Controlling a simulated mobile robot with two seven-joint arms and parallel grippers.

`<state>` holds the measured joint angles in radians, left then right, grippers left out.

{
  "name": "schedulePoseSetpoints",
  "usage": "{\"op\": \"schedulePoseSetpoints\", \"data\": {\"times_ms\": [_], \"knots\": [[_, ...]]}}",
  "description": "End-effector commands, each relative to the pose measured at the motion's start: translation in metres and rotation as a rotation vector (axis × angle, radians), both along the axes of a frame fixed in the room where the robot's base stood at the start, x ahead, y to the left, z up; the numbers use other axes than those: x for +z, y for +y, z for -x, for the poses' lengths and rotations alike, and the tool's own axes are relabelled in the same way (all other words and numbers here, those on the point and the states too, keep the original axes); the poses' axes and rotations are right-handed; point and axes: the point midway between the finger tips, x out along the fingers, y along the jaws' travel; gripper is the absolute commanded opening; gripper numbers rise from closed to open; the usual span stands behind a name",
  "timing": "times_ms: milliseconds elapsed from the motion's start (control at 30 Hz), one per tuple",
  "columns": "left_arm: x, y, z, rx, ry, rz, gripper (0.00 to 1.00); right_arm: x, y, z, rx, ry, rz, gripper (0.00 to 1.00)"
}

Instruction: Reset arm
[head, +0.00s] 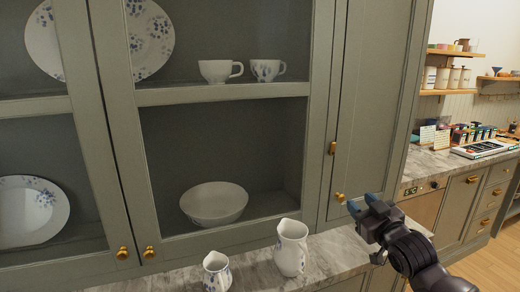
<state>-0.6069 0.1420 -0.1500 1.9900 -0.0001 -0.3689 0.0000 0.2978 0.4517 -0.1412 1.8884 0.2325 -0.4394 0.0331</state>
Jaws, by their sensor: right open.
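My right gripper (364,205) comes in from the lower right with its black arm behind it. Its blue-tipped fingers are apart and hold nothing. It is in front of the cabinet's right door, beside the brass knob (340,197) in the picture; whether it touches the door cannot be told. My left gripper does not show.
A large white pitcher (291,248) and a smaller one (216,272) stand on the marble counter (335,258), left of my right gripper. A grey-green cabinet (220,97) holds a white bowl (214,202), cups and patterned plates. Another counter with drawers extends at right.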

Motion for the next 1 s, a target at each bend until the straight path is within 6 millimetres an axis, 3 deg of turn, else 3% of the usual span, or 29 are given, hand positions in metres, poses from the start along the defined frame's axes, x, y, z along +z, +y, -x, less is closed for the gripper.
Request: {"op": "schedulePoseSetpoints", "data": {"times_ms": [33, 200, 367, 600, 800, 1000], "knots": [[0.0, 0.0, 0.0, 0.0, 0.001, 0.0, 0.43, -0.024, -0.001, 0.012, -0.013, 0.024, 0.001, 0.43], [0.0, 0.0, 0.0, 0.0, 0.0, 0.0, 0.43, -0.097, -0.005, 0.056, -0.061, 0.103, 0.011, 0.43], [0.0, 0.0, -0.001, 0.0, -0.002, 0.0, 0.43, -0.16, -0.01, 0.106, -0.11, 0.197, 0.01, 0.43], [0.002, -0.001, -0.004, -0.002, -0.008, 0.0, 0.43, -0.244, -0.016, 0.192, -0.188, 0.364, -0.016, 0.43], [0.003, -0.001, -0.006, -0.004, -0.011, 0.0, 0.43, -0.3, -0.02, 0.269, -0.253, 0.52, -0.058, 0.43], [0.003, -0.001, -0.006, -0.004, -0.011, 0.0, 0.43, -0.329, -0.024, 0.316, -0.291, 0.614, -0.076, 0.43]]}}
